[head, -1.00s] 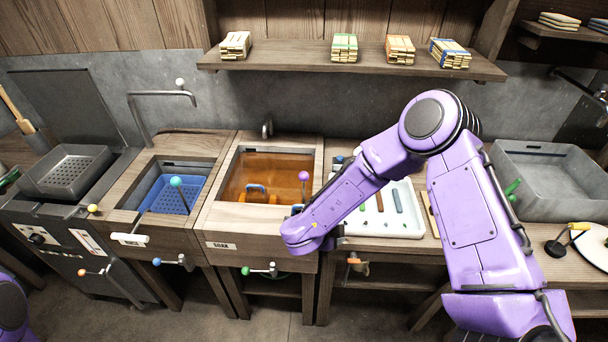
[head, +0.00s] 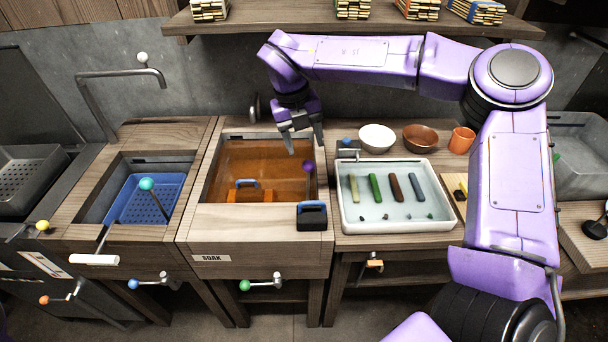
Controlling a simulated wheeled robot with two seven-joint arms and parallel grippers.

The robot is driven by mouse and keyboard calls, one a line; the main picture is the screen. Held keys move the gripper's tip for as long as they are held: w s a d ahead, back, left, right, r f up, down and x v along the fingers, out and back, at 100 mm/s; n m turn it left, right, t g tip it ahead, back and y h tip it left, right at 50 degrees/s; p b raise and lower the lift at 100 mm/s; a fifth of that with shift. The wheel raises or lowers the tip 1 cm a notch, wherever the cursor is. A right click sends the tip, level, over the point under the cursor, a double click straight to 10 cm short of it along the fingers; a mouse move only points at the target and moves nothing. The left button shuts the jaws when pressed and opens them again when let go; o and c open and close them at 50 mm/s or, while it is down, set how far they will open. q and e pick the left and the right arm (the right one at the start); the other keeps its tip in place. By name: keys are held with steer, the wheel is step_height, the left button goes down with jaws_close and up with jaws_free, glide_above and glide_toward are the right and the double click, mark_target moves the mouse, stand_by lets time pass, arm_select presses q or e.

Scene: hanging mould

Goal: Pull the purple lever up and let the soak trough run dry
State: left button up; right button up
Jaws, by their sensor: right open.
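The soak trough (head: 255,217) is a wooden basin with a SOAK label on its front. It holds brown-orange liquid (head: 240,160). The purple lever (head: 308,168) has a round purple knob on a stem at the trough's right side. My right gripper (head: 304,150) points down over the back right of the trough, just above and left of the purple knob. Its fingers are apart and nothing shows between them. It looks close to the knob, but I cannot tell whether it touches. My left gripper is not in view.
A blue-handled orange block (head: 247,194) sits in the liquid. A black and blue item (head: 312,216) stands on the trough's front right rim. A white tray (head: 440,205) with coloured bars lies right. A teal lever (head: 147,184) stands in the left basin. A shelf (head: 350,24) runs behind.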

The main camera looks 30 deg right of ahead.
mark_target(310, 161)
steer(key=shift+s+f, duration=0.15)
steer(key=shift+f, duration=0.2)
steer(key=f, duration=0.3)
steer(key=d+f+p, duration=0.1)
steer(key=f, duration=0.5)
steer(key=shift+d+f+p, duration=0.15)
steer(key=shift+d+p, duration=0.15)
steer(key=shift+d, duration=0.05)
steer(key=shift+f, duration=0.5)
jaws_close()
step_height(310, 161, up, 5)
steer(key=p, duration=0.3)
steer(key=shift+f, duration=0.1)
steer(key=shift+w, duration=0.25)
